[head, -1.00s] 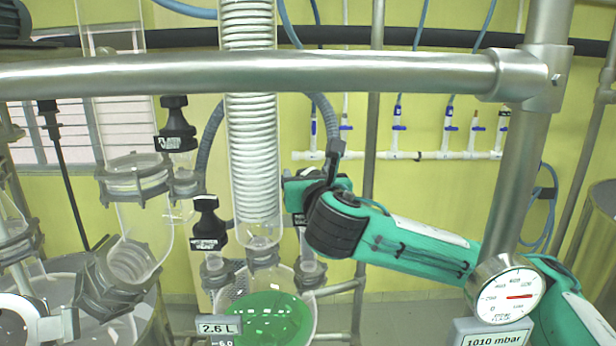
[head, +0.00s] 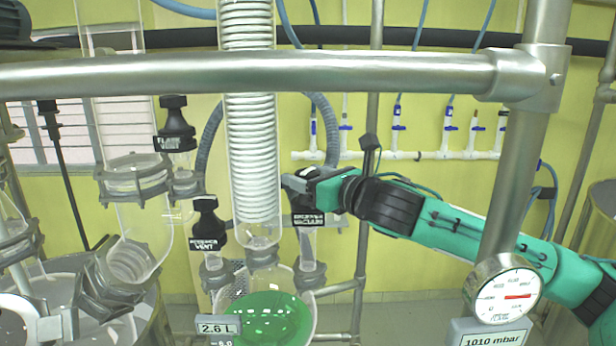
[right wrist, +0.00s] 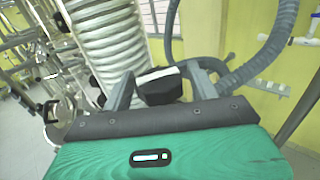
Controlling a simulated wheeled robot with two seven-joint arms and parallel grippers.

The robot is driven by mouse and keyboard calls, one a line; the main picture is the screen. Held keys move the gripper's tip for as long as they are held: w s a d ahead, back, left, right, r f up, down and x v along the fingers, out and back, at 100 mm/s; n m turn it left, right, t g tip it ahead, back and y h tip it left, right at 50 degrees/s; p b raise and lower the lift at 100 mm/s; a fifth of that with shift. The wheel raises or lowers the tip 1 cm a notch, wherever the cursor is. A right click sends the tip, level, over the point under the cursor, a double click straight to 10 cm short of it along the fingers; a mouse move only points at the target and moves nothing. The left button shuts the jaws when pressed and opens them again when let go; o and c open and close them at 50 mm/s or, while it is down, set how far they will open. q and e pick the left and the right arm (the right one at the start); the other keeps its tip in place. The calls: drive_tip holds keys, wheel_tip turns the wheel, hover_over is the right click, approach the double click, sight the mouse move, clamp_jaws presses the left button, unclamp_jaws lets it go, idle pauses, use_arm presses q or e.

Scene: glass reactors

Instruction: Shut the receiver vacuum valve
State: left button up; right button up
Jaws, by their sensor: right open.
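The receiver vacuum valve has a black knob with a white-lettered label (head: 308,219), just right of the coiled glass condenser and above the green-filled receiver; the lettering is only partly readable. My right gripper (head: 298,184) reaches in from the right at the top of this knob and hides much of it. In the right wrist view the black knob (right wrist: 160,86) lies between the two grey fingers of the open right gripper (right wrist: 160,92). Whether the fingers touch the knob, I cannot tell. My left gripper is not in view.
The glass condenser (head: 252,150) stands close left of my right gripper. The receiver vent valve (head: 208,225) is left of it. A steel rail (head: 250,73) crosses in front. A pressure gauge (head: 504,296) reads near a 1010 mbar tag. A grey hose (right wrist: 245,70) passes behind the knob.

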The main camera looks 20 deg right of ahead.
drive_tip(key=c, duration=0.8)
drive_tip(key=shift+o, duration=0.2)
drive_tip(key=shift+a+f+m+t+h+b, duration=0.1)
drive_tip(key=shift+m+t+h+b, duration=0.3)
drive_tip(key=shift+m+h, duration=0.3)
drive_tip(key=m+h, duration=0.1)
drive_tip(key=h, duration=0.2)
drive_tip(key=shift+m+t, duration=0.4)
drive_tip(key=m+h, duration=0.2)
drive_tip(key=h, duration=0.2)
drive_tip(key=m+h, duration=0.3)
drive_tip(key=h, duration=0.1)
drive_tip(key=shift+p, duration=0.4)
drive_tip(key=o, duration=0.8)
drive_tip(key=shift+c, duration=0.2)
